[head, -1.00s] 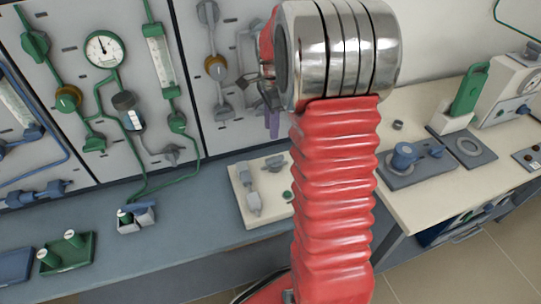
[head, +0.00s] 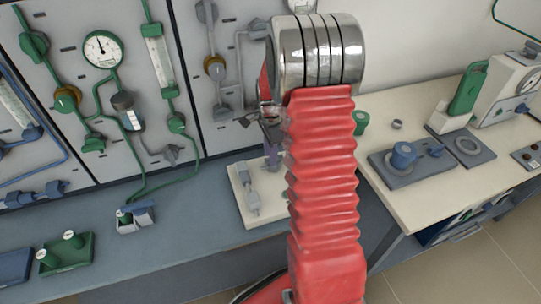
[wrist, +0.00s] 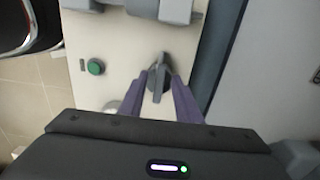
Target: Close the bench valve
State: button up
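The bench valve (wrist: 159,75) shows in the wrist view as a dark grey round body with a lever handle, on a cream plate (wrist: 120,60). My gripper (wrist: 161,87) is open, its two purple fingers apart on either side of the handle. I cannot tell whether either finger touches it. In the head view the cream plate (head: 242,184) lies on the blue-grey bench, and my gripper (head: 272,158) points down over its back right part. There my gripper and arm hide the valve.
A green button (wrist: 96,67) sits on the plate beside the valve. Grey pipe fittings (head: 252,202) are on the plate's left. Wall panels with pipes and a gauge (head: 103,49) stand behind. A green tray (head: 68,255) and a blue-handled device (head: 403,157) are farther off.

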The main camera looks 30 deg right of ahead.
jog(key=shift+f, duration=0.55)
grip_shut()
